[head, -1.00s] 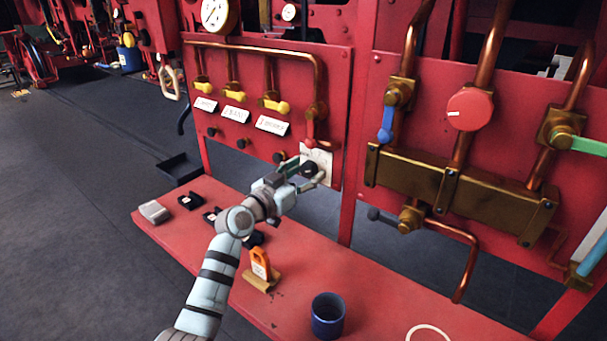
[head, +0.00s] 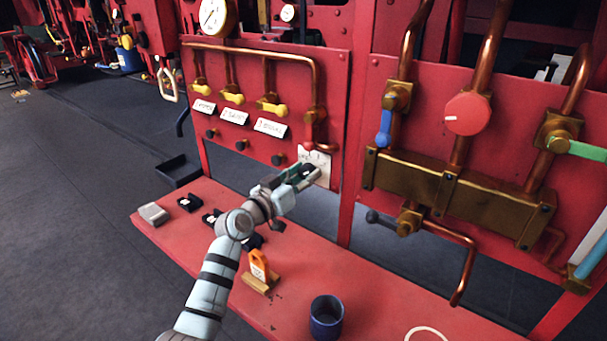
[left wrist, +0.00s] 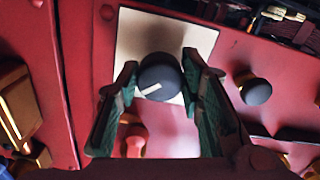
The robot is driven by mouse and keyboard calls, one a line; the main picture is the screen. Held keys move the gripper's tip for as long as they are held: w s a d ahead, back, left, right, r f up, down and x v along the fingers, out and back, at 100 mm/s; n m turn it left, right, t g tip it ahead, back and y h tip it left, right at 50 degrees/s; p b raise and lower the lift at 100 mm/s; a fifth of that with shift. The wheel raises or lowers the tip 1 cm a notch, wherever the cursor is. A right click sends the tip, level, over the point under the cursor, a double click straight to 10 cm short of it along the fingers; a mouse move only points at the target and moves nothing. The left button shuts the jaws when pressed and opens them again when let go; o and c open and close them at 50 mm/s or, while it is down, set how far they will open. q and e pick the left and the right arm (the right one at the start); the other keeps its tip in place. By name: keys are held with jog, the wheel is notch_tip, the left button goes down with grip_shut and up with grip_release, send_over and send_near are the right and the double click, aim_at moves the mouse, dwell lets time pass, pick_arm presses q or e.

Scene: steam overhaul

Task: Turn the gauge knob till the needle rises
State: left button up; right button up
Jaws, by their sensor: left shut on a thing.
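The dark round knob (left wrist: 158,84) with a white pointer line sits on a cream plate (left wrist: 145,32) on the red panel. The plate also shows in the head view (head: 322,160), partly covered by my gripper. My left gripper (left wrist: 160,72) is shut on the knob, one green-padded finger on each side. It also shows in the head view (head: 304,172). The white line points to the lower left in the left wrist view. A round white-faced gauge (head: 213,16) is at the top of the panel; its needle is too small to read surely. My right gripper is out of view.
Yellow levers (head: 233,98) and small black knobs (head: 278,159) line the panel's left. A red bench (head: 400,305) below holds a blue cup (head: 327,317) and an orange tag on a stand (head: 260,268).

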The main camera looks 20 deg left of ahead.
pick_arm(q)
jog(key=n+p, duration=0.1)
jog(key=n, duration=0.3)
jog(key=shift+n, duration=0.4)
jog(key=shift+p, duration=0.3)
jog(key=o, duration=1.2)
jog(key=shift+c, duration=0.2)
jog(key=shift+s, duration=0.1)
jog(key=v, duration=1.2)
